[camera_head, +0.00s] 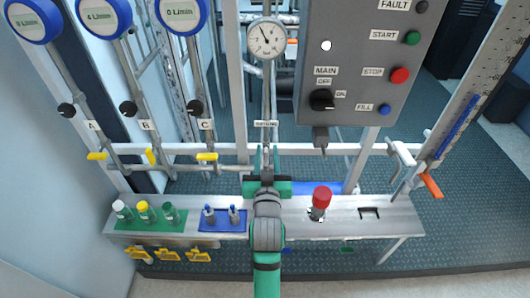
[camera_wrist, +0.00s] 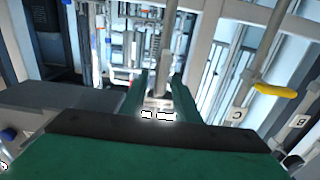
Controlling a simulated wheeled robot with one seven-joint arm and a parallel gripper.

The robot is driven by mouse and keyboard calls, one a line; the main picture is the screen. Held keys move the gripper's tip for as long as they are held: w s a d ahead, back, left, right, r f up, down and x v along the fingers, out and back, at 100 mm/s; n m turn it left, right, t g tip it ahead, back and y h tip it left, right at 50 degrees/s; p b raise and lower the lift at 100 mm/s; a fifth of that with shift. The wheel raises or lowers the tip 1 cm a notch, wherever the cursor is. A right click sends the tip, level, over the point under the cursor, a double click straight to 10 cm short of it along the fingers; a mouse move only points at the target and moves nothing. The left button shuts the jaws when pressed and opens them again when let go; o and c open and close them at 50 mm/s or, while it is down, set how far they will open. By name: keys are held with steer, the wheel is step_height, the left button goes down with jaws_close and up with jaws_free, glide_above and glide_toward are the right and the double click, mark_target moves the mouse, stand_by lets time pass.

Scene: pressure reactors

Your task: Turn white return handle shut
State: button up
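My gripper (camera_head: 267,160) is in front of the vertical pipe (camera_head: 267,95) below the round gauge, just under a small label (camera_head: 265,123) too blurred to read surely. Its two green fingers stand apart and upright. In the wrist view my gripper (camera_wrist: 161,95) has the pale pipe (camera_wrist: 162,65) seen between its fingers, with a small whitish part (camera_wrist: 157,103) low between them. I cannot tell whether this part is the return handle, nor whether the fingers touch it. A white lever handle (camera_head: 402,153) is at the right of the frame, away from my gripper.
An orange handle (camera_head: 431,185) hangs at the right. A grey control box (camera_head: 352,60) is above right of my gripper. Yellow valve handles (camera_head: 207,157) are at left. The bench (camera_head: 290,228) below bears a red-capped vessel (camera_head: 321,200) and several small bottles (camera_head: 145,211).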

steer(key=shift+w, duration=0.25)
steer(key=shift+a, duration=0.1)
jaws_close()
